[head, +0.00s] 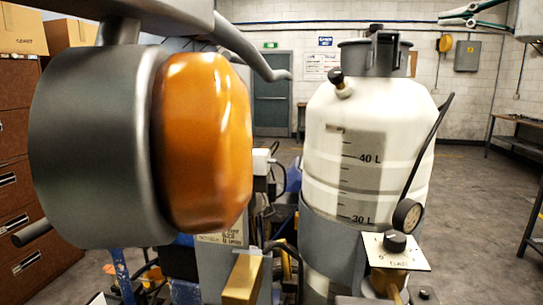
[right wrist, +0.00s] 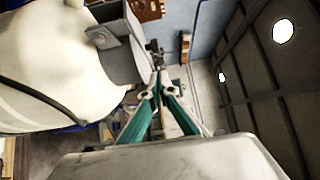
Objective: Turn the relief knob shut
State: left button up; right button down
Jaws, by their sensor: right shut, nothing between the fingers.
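The white tank (head: 368,135) with 30 L and 40 L marks stands right of centre in the head view. A small black knob (head: 336,76) on a round fitting sits on its upper left shoulder. Another black knob (head: 396,242) stands on a white marked plate (head: 410,257) below the gauge. I cannot tell for sure which is the relief knob, or how far either is turned. My right gripper (head: 443,19) is at the top right, right of the tank's cap and apart from both knobs. Its teal fingers (right wrist: 155,90) are shut and empty in the right wrist view. My left gripper is out of view.
A large grey and orange round part (head: 208,140) fills the left foreground. A pressure gauge (head: 407,215) with a black hose sits at the tank's lower right. Drawers (head: 14,200) stand far left, a bench (head: 518,142) far right. Open floor lies behind the tank on the right.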

aim_at(336, 76)
jog(key=k, duration=1.25)
